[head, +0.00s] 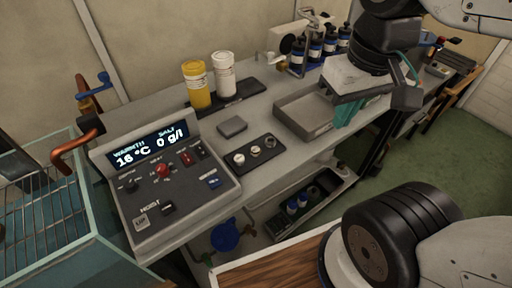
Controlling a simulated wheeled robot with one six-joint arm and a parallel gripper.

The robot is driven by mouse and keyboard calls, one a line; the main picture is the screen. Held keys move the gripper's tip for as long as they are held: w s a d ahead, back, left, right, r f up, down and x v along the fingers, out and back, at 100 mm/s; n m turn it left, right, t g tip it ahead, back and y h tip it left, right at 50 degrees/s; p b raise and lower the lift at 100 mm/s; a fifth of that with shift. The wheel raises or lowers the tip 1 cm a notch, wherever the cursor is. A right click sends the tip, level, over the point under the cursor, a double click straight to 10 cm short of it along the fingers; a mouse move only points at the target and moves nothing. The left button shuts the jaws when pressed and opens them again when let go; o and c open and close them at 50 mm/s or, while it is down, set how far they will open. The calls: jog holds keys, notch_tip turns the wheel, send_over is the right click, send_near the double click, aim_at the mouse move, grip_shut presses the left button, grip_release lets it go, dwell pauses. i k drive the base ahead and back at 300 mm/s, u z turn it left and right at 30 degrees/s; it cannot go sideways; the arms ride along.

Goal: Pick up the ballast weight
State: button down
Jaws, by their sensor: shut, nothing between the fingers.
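A small flat grey block (232,126) lies on the bench behind the control panel; it may be the ballast weight, but I cannot tell for sure. A dark strip (258,153) in front of it holds small round metal pieces (239,158). My gripper (346,112) is at the upper right, beside the right end of a grey open tray (306,116). It is shut and empty, and apart from the grey block. Its body hides part of the bench behind the tray.
Dark bottles (315,50) stand in a rack behind the tray. The control panel (165,185) and a wire-topped tank (45,205) are at left. A lower shelf (300,205) holds small items.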

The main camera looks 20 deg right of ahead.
aim_at(239, 159)
jog(key=u, duration=1)
jog(key=k, duration=0.75)
jog(key=z, duration=1.55)
